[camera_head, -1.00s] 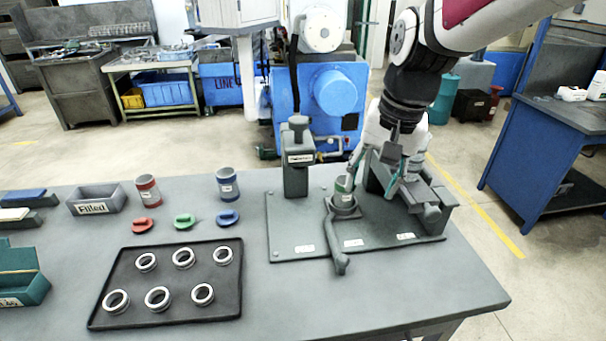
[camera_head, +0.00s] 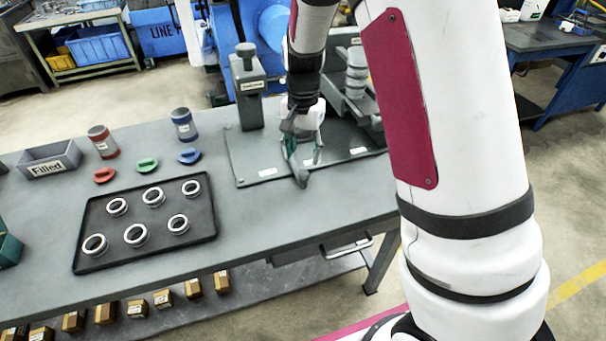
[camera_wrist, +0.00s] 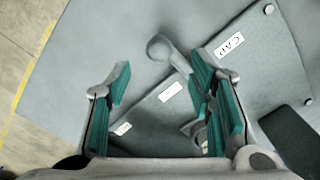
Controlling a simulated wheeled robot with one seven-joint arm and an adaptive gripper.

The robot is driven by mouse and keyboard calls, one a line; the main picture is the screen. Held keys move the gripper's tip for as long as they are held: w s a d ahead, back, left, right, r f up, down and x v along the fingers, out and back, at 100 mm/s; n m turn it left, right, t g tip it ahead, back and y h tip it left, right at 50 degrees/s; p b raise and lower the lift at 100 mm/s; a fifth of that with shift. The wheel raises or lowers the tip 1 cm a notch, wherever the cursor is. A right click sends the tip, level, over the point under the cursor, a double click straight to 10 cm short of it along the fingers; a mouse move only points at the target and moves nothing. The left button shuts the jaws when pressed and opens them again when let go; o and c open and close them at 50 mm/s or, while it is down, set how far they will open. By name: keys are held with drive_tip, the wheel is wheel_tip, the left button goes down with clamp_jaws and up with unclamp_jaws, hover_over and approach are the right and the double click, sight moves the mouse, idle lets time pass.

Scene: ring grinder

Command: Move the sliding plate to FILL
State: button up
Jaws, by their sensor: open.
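The sliding plate's dark grey handle shows in the head view with its rounded end (camera_head: 301,179) below my gripper (camera_head: 302,150). In the wrist view the knob (camera_wrist: 160,48) lies across the gap ahead of my gripper (camera_wrist: 160,78), and its bar runs behind the right finger. My gripper is open, with teal pads, and points down over the base plate (camera_head: 250,172). The base plate has several white labels; one reads CAP (camera_wrist: 230,45), and a middle label (camera_wrist: 170,92) is too small to read. The holder ring is mostly hidden by my gripper and arm.
A dark grey post (camera_head: 247,85) stands on the base plate's left. A black tray (camera_head: 145,222) with several metal rings, coloured caps and two cups (camera_head: 183,125) lie to the left. A pale cylinder (camera_head: 357,72) stands behind right. My arm covers the right side.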

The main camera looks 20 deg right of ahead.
sight(304, 170)
wheel_tip(304, 170, down, 9)
drive_tip(key=shift+r, duration=0.2)
drive_tip(key=shift+c, duration=0.6)
clamp_jaws()
drive_tip(key=shift+d, duration=0.1)
